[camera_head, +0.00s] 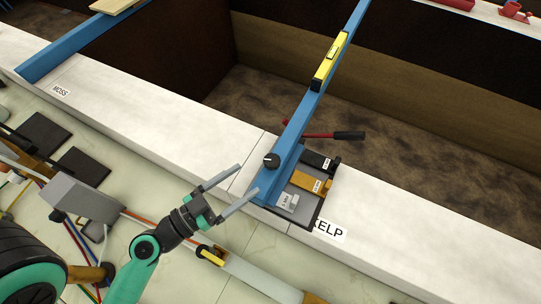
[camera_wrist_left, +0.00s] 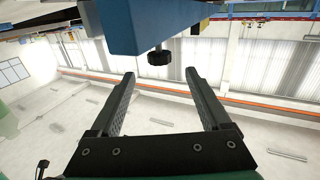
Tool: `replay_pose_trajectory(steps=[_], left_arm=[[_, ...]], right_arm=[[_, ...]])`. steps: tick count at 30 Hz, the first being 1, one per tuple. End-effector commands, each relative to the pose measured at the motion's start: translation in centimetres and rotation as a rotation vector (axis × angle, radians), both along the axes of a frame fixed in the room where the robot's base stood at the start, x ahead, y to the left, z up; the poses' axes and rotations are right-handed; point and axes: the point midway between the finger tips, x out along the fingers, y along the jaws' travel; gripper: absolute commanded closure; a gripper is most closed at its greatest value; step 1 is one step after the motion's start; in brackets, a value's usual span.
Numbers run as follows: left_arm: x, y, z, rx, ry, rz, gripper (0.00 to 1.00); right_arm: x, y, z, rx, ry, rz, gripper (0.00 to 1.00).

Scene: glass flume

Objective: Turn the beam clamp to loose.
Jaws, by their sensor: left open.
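A blue beam (camera_head: 290,140) lies across the white wall top, its near end by the wall's front edge. A round black knob (camera_head: 271,160) with a pale pointer mark sits at the beam's left side; it may be the beam clamp, but no label on it is readable. In the left wrist view a black knob (camera_wrist_left: 158,58) shows at the beam end (camera_wrist_left: 150,25), beyond the fingertips. My left gripper (camera_head: 249,178) is open and empty, its fingers pointing toward the beam's near end, with the knob apart from them. My right gripper is in neither view.
A red lever with a black grip (camera_head: 348,135) sticks out right of the beam. A tray (camera_head: 310,213) with labelled black, orange and grey blocks lies beside it. A yellow level (camera_head: 329,62) rests on the beam. The wall top (camera_head: 150,110) on the left is clear.

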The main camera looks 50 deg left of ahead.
Motion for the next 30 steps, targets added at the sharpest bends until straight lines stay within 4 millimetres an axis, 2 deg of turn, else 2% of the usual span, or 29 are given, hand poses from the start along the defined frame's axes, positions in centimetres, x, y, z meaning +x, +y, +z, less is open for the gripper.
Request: replay_pose_trajectory(steps=[1,2,3,5,9,12,16,24,30], left_arm=[[0.8,-0.3,0.7,0.002,-0.003,-0.01,0.19],[1.2,-0.4,0.8,0.004,-0.006,-0.012,0.19],[2.5,-0.2,1.3,0.003,-0.006,-0.01,0.19],[4.0,-0.3,1.3,0.004,-0.006,-0.01,0.19],[7.1,-0.1,0.9,0.003,-0.006,-0.006,0.19],[8.6,0.0,0.5,0.002,-0.005,-0.003,0.19],[9.5,0.1,0.3,0.002,-0.005,-0.001,0.19],[9.7,0.1,0.1,0.002,-0.004,-0.001,0.19],[9.6,0.1,0.1,0.002,-0.004,-0.001,0.55]], right_arm=[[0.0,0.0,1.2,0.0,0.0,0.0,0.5],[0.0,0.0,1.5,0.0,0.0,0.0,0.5],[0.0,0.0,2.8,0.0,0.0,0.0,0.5],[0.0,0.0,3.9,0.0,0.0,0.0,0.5],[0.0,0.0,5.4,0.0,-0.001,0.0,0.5],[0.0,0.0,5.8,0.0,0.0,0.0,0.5],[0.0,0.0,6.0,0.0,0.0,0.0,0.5],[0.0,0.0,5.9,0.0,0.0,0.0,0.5],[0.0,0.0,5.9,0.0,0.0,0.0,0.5]])
